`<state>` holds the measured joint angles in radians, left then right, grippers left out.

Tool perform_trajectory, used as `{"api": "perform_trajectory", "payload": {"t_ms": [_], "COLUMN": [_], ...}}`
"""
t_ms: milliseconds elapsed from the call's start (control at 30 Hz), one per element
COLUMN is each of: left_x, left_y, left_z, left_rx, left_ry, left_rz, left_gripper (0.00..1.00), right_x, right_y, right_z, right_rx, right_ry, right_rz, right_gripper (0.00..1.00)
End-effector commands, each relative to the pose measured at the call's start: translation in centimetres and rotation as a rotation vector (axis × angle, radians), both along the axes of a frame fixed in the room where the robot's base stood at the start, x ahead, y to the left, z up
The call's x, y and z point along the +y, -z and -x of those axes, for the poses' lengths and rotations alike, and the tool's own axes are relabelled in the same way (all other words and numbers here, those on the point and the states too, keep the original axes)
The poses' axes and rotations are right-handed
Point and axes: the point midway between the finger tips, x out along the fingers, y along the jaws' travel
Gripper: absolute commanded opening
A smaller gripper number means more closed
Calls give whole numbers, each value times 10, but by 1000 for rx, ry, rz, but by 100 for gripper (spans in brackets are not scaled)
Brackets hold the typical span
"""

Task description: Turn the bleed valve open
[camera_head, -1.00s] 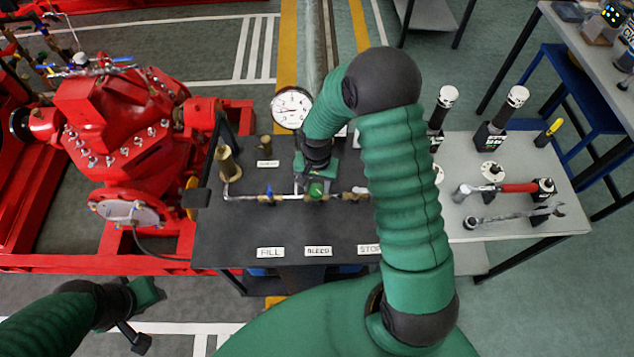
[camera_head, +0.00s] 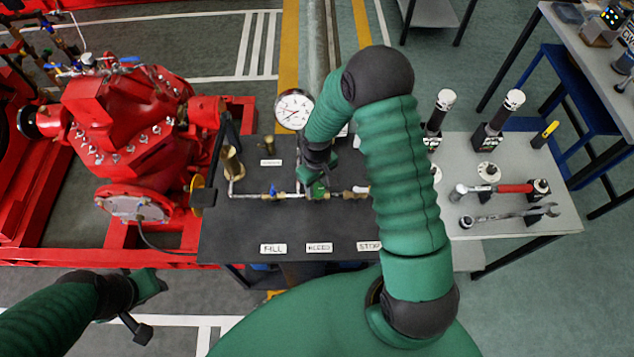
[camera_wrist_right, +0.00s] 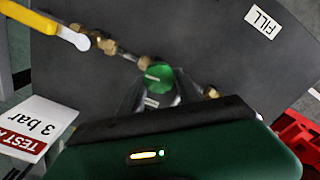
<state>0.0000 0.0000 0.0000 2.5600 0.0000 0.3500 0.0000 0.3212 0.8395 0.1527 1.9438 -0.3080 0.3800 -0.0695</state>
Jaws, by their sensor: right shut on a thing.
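The bleed valve is a round green knob (camera_head: 318,191) on the brass and steel pipe line, above the BLEED label (camera_head: 319,248). In the right wrist view the green knob (camera_wrist_right: 158,76) sits between the fingers of my right gripper (camera_wrist_right: 155,88), which is shut on it. In the head view my right gripper (camera_head: 316,181) comes down on the knob and partly covers it. My left gripper (camera_head: 150,287) is at the lower left, away from the panel, and its fingers are too unclear to judge.
A blue-handled valve (camera_head: 273,191) stands left of the knob; a yellow handle (camera_wrist_right: 58,30) shows in the wrist view. A gauge (camera_head: 294,109) stands behind the pipe. A red pump (camera_head: 120,130) is left; a grey tool table (camera_head: 545,220) is right.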

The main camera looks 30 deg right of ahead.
Motion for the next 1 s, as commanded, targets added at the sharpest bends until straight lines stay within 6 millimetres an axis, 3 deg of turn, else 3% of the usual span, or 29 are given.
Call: {"api": "perform_trajectory", "payload": {"t_ms": [400, 1000], "left_x": [0, 0], "left_y": [-10, -12], "left_z": [0, 0], "left_rx": [0, 0], "left_ry": [0, 0], "left_rz": [0, 0], "left_gripper": [36, 36], "right_x": [-1, -1], "right_y": [-2, -2], "right_z": [-2, -2], "right_rx": [-6, -5], "right_ry": [-227, -271], "right_rz": [2, 3], "right_gripper": [0, 0]}}
